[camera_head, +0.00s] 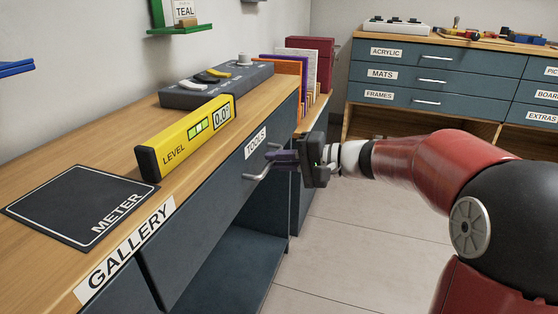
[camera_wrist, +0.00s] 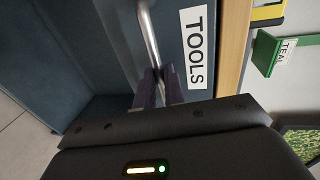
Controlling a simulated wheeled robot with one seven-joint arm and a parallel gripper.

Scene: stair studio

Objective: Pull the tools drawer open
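The tools drawer (camera_head: 225,185) is a dark blue-grey front under the wooden counter, with a white TOOLS label (camera_head: 256,142). Its front looks about flush with the cabinet, so it appears closed. Its metal bar handle (camera_head: 257,177) sticks out below the label. My gripper (camera_head: 275,157) is at the far part of this handle, with its dark purplish fingers close together across the bar. In the wrist view, the handle (camera_wrist: 148,35) runs down between the two fingertips (camera_wrist: 159,76), which appear shut on it. The label (camera_wrist: 196,47) shows right beside them. The exact contact is hidden.
On the counter (camera_head: 75,165) lie a yellow level (camera_head: 185,138), a dark METER mat (camera_head: 80,206) and a grey box with tools (camera_head: 215,88). An open shelf space (camera_head: 225,270) is below the drawer. The tiled floor (camera_head: 345,245) in front is clear.

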